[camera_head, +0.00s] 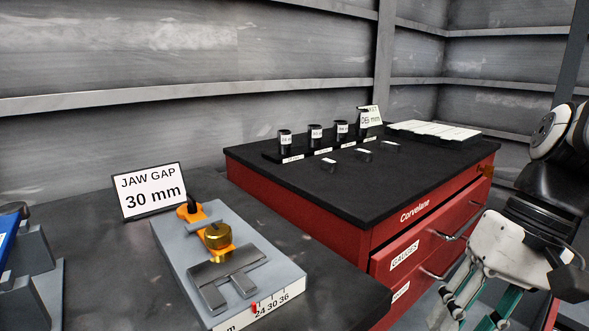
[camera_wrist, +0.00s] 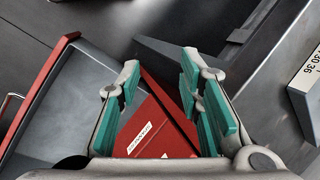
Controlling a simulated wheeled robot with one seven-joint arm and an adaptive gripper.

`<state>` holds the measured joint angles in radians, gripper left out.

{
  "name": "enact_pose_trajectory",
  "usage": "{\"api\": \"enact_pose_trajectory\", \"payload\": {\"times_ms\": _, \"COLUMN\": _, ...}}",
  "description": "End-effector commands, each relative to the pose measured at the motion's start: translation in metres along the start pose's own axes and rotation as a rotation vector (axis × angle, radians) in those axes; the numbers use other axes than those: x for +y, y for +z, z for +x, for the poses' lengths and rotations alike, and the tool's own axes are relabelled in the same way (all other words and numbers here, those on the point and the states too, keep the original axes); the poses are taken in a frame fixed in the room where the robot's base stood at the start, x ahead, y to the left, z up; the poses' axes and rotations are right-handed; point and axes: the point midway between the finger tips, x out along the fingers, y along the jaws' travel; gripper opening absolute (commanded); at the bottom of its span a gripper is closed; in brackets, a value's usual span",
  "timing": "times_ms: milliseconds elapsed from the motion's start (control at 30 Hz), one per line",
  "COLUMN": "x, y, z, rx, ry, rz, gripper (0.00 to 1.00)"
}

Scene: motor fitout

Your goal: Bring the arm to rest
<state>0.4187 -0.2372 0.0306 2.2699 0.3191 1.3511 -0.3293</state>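My gripper (camera_head: 485,318) hangs at the lower right of the head view, in front of the red cabinet (camera_head: 350,225) and right of its drawer fronts. In the wrist view my gripper (camera_wrist: 160,68) shows two teal-padded fingers spread well apart with nothing between them. It is open and empty. Behind the fingers in that view lies a red surface with a white label (camera_wrist: 141,137). The fingertips are partly cut off by the head view's lower edge.
The bench (camera_head: 95,265) carries a grey fixture (camera_head: 178,262) with a brass knob, beside a "JAW GAP 30 mm" sign (camera_head: 152,192). Several black cylinders stand on the cabinet's black top (camera_head: 290,185). Drawer handles (camera_head: 462,228) jut out near my gripper. A blue item (camera_head: 8,238) is at far left.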

Motion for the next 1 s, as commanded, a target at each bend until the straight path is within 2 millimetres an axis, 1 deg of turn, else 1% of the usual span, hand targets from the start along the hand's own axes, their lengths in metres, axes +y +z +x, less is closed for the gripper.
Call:
{"api": "enact_pose_trajectory", "payload": {"times_ms": 33, "x": -0.007, "y": 0.017, "z": 0.002, "rx": 0.009, "ry": 0.044, "rz": -0.029, "gripper": 0.33}}
{"api": "enact_pose_trajectory", "payload": {"times_ms": 100, "x": -0.011, "y": 0.039, "z": 0.006, "rx": 0.019, "ry": 0.103, "rz": -0.056, "gripper": 0.33}}
{"api": "enact_pose_trajectory", "payload": {"times_ms": 200, "x": -0.011, "y": 0.066, "z": 0.011, "rx": 0.043, "ry": 0.177, "rz": -0.088, "gripper": 0.33}}
{"api": "enact_pose_trajectory", "payload": {"times_ms": 300, "x": -0.008, "y": 0.086, "z": 0.017, "rx": 0.068, "ry": 0.233, "rz": -0.114, "gripper": 0.33}}
{"api": "enact_pose_trajectory", "payload": {"times_ms": 400, "x": -0.003, "y": 0.101, "z": 0.021, "rx": 0.093, "ry": 0.276, "rz": -0.135, "gripper": 0.33}}
{"api": "enact_pose_trajectory", "payload": {"times_ms": 667, "x": 0.012, "y": 0.128, "z": 0.032, "rx": 0.163, "ry": 0.357, "rz": -0.183, "gripper": 0.33}}
{"api": "enact_pose_trajectory", "payload": {"times_ms": 700, "x": 0.009, "y": 0.127, "z": 0.023, "rx": 0.167, "ry": 0.357, "rz": -0.178, "gripper": 0.33}}
{"api": "enact_pose_trajectory", "payload": {"times_ms": 1000, "x": -0.008, "y": 0.127, "z": -0.021, "rx": 0.219, "ry": 0.352, "rz": -0.185, "gripper": 0.33}}
